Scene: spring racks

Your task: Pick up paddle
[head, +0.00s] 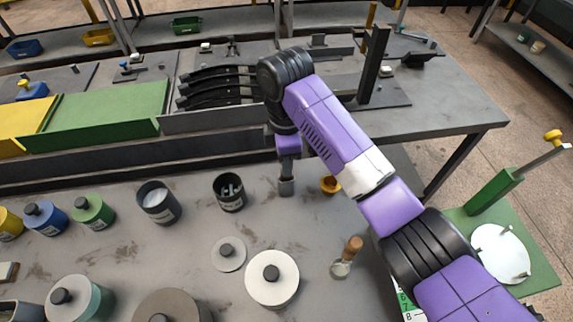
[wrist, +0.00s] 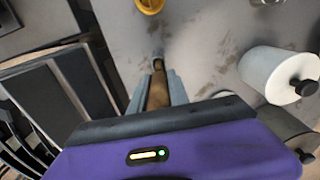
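My gripper (wrist: 157,84) points down over the bench. Its grey fingers close on both sides of a slim brown wooden piece with a grey end, which looks like the paddle (wrist: 157,88). In the head view, the paddle's grey block-like end (head: 287,187) hangs below my gripper (head: 288,150), between the dark cup and the small orange bowl. I cannot tell whether its lower end touches the bench.
A wooden-handled scraper (head: 346,257) stands at the right of the bench. A dark cup (head: 229,192) is left of my gripper, and an orange bowl (head: 330,184) is right of it. A white-topped cylinder (head: 272,279) stands in front. A raised rack (head: 215,120) lies behind.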

